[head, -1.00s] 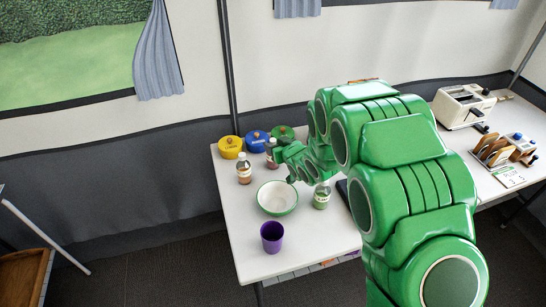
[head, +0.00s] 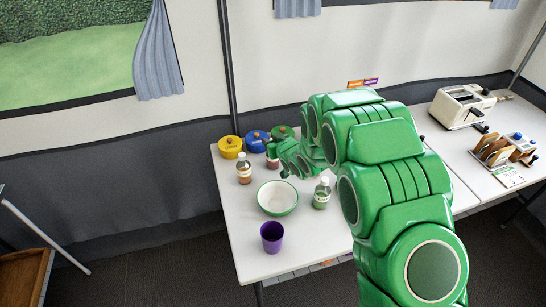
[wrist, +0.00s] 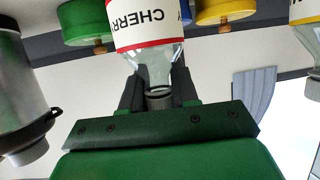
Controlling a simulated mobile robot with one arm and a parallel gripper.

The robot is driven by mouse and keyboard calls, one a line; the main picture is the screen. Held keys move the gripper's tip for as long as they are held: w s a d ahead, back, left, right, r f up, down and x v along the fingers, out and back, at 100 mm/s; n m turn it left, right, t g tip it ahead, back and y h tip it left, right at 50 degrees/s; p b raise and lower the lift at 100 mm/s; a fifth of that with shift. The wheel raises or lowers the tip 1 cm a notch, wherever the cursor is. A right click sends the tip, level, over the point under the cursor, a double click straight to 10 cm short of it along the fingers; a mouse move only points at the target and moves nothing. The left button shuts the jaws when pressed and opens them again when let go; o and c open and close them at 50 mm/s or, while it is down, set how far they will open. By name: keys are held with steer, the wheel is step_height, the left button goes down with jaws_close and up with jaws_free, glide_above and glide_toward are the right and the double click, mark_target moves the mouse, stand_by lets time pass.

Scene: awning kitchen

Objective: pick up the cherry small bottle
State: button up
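The cherry small bottle shows close up in the wrist view (wrist: 152,30), with a white label reading CHERRY and a red band. Its clear neck points toward my gripper (wrist: 160,90). The two dark fingers lie close on either side of the neck and appear shut on it, with no clear gap. In the head view, the cherry small bottle (head: 272,164) stands at the back of the table, its upper part hidden by my gripper (head: 281,154). It shows no visible lift from the table.
Yellow (head: 230,147), blue (head: 256,141) and green (head: 283,132) lidded pots stand behind. Other bottles stand left (head: 244,168) and right (head: 322,193). A white bowl (head: 277,198) and purple cup (head: 272,237) are in front. A toaster (head: 462,106) and rack (head: 505,149) are far right.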

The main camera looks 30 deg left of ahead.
jaws_close()
steer(key=shift+r, duration=0.15)
